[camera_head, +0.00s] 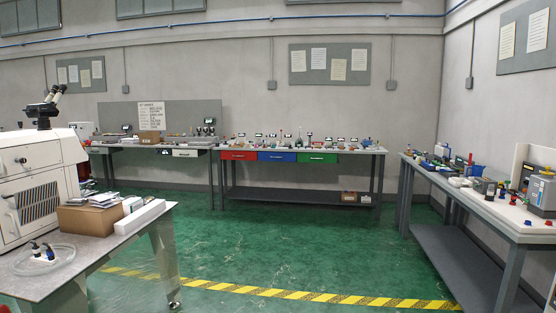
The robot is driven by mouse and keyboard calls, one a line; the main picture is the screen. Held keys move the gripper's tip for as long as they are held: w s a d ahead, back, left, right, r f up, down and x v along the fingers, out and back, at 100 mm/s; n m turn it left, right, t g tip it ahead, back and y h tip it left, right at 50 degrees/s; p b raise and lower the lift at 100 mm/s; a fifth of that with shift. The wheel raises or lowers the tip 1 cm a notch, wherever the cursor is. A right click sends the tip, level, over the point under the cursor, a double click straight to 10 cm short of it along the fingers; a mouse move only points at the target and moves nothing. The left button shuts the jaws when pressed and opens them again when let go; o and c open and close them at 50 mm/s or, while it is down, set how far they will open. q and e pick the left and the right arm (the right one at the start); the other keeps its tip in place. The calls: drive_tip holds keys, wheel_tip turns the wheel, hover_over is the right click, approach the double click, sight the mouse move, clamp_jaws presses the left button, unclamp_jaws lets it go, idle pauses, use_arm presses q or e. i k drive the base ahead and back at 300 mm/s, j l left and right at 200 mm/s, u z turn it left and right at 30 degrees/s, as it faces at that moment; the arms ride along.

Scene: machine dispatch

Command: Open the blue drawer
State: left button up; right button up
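The blue drawer (277,157) is in the middle of a row of three under the top of the far workbench (370,151). Its front looks flush with its neighbours, so it appears closed. Neither of my grippers is in view. The blue drawer is far away across the room.
Open green floor (270,240) lies between here and the far workbench, crossed by a yellow-black floor stripe (290,294). A table (90,255) with boxes and a white machine (35,185) stand at left. A cluttered bench (475,205) stands at right.

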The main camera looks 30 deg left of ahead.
sight(265, 155)
drive_tip(key=i+l, duration=0.2)
drive_tip(key=i, duration=0.2)
drive_tip(key=i+l, duration=0.2)
drive_tip(key=i, duration=0.2)
drive_tip(key=i+j+u, duration=0.1)
drive_tip(key=i+u, duration=0.2)
drive_tip(key=i, duration=0.6)
drive_tip(key=i+l+u, duration=0.25)
drive_tip(key=i, duration=0.65)
drive_tip(key=i+u, duration=0.25)
drive_tip(key=i, duration=0.4)
drive_tip(key=i+u, duration=0.2)
drive_tip(key=i, duration=0.4)
drive_tip(key=i+l+u, duration=0.25)
drive_tip(key=i, duration=0.35)
drive_tip(key=i+j+u, duration=0.35)
drive_tip(key=i, duration=0.8)
drive_tip(key=i+l+u, duration=0.15)
drive_tip(key=i+u, duration=0.2)
drive_tip(key=i, duration=0.8)
drive_tip(key=i+z, duration=0.25)
drive_tip(key=i, duration=0.45)
drive_tip(key=i+z, duration=0.2)
drive_tip(key=i, duration=0.55)
drive_tip(key=i+j+z, duration=0.25)
drive_tip(key=i, duration=0.45)
drive_tip(key=l, duration=0.05)
